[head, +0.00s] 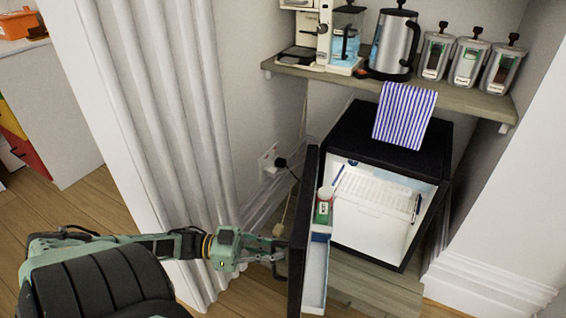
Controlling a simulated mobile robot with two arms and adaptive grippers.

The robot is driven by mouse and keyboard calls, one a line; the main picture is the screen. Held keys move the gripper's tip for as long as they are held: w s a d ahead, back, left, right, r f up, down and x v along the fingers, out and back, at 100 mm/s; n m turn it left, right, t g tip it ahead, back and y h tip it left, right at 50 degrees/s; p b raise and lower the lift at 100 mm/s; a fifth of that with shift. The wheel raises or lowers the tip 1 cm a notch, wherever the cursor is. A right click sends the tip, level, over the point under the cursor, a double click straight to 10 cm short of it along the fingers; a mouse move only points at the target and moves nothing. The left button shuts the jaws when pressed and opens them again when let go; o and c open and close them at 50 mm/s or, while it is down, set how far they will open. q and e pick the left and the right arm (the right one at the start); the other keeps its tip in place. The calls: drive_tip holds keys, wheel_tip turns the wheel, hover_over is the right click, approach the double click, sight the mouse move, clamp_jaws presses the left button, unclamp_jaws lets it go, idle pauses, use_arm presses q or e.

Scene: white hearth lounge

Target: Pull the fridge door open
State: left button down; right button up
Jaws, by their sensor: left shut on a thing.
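The door's inner shelves hold a small green and white container (324,207). My left gripper (280,256) is at the outer face of the door, near its free edge, shut on the door's handle. The handle itself is mostly hidden by the fingers and the door. My right gripper is not in view.
A striped cloth (405,114) hangs over the fridge top. The wooden shelf (450,96) above carries a coffee machine (310,40), a kettle (393,45) and several canisters (468,62). A white fluted column (165,120) stands left of the door, close to my left arm.

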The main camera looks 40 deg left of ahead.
sight(274, 242)
use_arm(q)
drive_tip(key=shift+w+a+r, duration=0.1)
drive_tip(key=shift+a+r, duration=0.05)
drive_tip(key=shift+r, duration=0.25)
drive_tip(key=c, duration=1.8)
unclamp_jaws()
drive_tip(key=r, duration=0.8)
drive_tip(key=shift+s+d, duration=0.2)
drive_tip(key=shift+s, duration=0.1)
drive_tip(key=shift+w+a+r, duration=0.1)
drive_tip(key=shift+a+r, duration=0.1)
drive_tip(key=shift+r, duration=0.4)
